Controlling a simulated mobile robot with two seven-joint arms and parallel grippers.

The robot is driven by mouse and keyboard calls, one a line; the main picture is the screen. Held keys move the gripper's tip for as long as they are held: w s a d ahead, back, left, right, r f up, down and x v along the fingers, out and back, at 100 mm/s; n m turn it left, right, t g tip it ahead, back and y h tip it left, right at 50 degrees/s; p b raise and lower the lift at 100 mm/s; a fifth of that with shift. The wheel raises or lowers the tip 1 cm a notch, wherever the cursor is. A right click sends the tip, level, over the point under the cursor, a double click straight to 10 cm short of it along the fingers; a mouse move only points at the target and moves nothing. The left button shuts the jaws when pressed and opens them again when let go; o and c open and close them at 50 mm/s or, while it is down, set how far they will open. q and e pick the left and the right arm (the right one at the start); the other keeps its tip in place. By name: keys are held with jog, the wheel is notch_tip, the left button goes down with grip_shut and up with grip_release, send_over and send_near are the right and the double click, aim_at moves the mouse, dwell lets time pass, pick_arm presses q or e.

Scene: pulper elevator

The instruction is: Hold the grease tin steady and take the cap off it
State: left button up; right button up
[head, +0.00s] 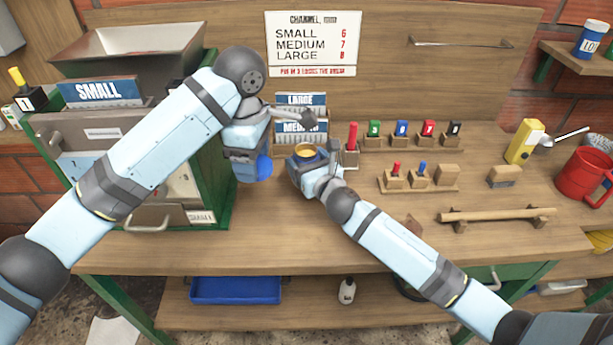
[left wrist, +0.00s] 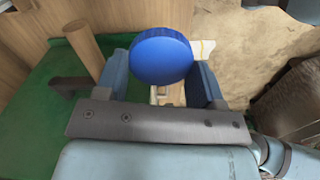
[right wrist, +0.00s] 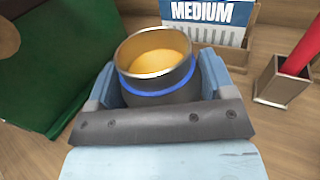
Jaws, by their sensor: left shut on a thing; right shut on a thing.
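The grease tin (right wrist: 157,84) is a dark round tin with a blue band. Its top is open and yellow grease shows inside; it also shows in the head view (head: 305,152). My right gripper (right wrist: 158,92) is shut around the tin's sides and holds it upright at the bench. The blue cap (left wrist: 161,55) is off the tin, between the fingers of my left gripper (left wrist: 160,85), which is shut on it. In the head view the cap (head: 264,168) shows at the left gripper, left of the tin and apart from it.
A green cabinet (head: 222,190) with a SMALL sign stands close left of my left gripper. Card holders marked LARGE and MEDIUM (head: 300,132) stand behind the tin. A red marker (head: 352,137) and several coloured blocks stand to the right. The front bench top is mostly clear.

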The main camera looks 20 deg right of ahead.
jog(key=shift+f+b, duration=0.5)
jog(key=shift+f, duration=1.6)
jog(key=shift+f, duration=0.1)
jog(key=o, duration=1.7)
jog(key=shift+f, duration=0.1)
